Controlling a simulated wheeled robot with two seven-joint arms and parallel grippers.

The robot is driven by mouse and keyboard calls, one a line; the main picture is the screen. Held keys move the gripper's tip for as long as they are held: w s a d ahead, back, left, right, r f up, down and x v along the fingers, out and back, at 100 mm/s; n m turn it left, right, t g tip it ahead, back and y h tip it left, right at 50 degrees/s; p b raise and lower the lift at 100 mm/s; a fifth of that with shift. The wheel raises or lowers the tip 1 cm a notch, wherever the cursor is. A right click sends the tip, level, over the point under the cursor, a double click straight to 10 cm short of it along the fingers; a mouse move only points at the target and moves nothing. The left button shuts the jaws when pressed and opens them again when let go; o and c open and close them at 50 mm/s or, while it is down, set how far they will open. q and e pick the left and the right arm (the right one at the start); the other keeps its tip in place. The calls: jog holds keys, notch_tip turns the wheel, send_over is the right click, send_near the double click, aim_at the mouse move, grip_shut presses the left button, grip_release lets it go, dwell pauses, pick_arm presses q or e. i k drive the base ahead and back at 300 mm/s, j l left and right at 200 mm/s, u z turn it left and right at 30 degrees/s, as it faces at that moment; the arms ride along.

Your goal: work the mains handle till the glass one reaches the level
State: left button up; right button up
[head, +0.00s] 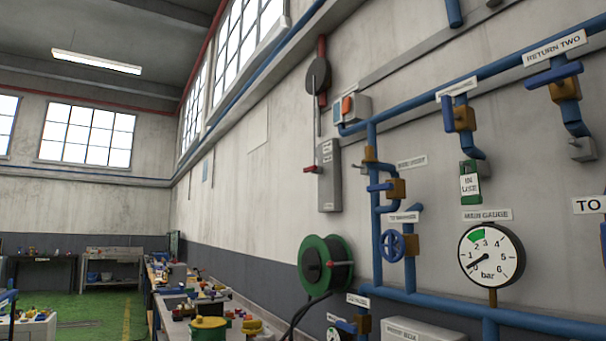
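Neither gripper shows in the head view. Blue pipework with several valves runs along the wall at the right. A round gauge (490,255) labelled as the main gauge reads in bar; its needle points lower left, near the low end, and a green band lies at its upper left. A blue handwheel (393,246) sits left of it under a small label I cannot read surely. A blue lever handle (380,187) is above the handwheel. A green tag reading IN USE (470,183) hangs below another valve (461,117). I cannot tell which handle is the mains one; no glass is identifiable.
A valve labelled RETURN TWO (565,86) is at the upper right. A green hose reel (325,266) and a grey switch box (329,175) are on the wall. A cluttered bench (180,312) runs along the wall below. Green floor (95,310) is open at the left.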

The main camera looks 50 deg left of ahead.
aim_at(314, 169)
jog(key=i+j+z, duration=0.1)
jog(key=j+z, duration=0.15)
jog(key=j, duration=2.1)
jog(key=i+j, duration=0.15)
jog(key=j, duration=0.25)
jog(key=i+j+z, duration=0.15)
jog(key=j, duration=0.25)
jog(key=i+j, duration=0.1)
jog(key=j, duration=0.35)
jog(key=i+j+z, duration=0.1)
jog(key=j, duration=0.3)
jog(key=i+j+z, duration=0.1)
jog(key=i+j, duration=0.25)
